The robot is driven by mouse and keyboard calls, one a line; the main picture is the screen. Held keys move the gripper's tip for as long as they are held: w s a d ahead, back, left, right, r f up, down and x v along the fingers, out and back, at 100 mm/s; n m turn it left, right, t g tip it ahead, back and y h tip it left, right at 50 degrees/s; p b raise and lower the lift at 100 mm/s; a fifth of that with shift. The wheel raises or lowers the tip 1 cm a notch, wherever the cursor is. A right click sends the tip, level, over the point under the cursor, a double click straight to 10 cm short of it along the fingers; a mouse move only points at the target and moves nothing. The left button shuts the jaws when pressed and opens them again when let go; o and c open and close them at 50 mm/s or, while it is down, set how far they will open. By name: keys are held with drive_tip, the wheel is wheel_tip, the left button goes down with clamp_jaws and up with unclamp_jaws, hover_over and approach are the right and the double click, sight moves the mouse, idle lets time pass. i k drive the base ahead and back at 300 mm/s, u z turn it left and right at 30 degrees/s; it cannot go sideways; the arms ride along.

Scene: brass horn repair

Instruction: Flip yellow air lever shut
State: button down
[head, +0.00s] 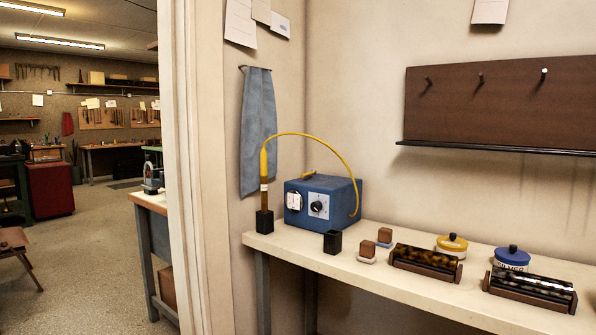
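A blue box (345,188) stands on the cream bench against the wall, with a white gauge (294,201) and a black dial on a white plate (318,206) on its front. A small yellow piece (309,174) lies along its top near the back left; it may be the air lever, but its setting is too small to tell. A yellow hose (322,141) arches from the box's right side to a yellow tool (264,168) upright in a black holder (264,222). My gripper is not in view.
The cream bench (390,285) also holds an empty black cup (333,242), small brown blocks on pale bases (367,249), two dark racks (427,263), a yellow-lidded jar (452,244) and a blue jar (511,258). A grey-blue cloth (256,130) hangs behind. A doorway edge (190,160) stands left; floor (85,250) is open beyond.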

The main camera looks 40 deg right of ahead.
sight(312, 173)
drive_tip(key=z, duration=0.15)
drive_tip(key=i, duration=0.95)
drive_tip(key=u, duration=0.1)
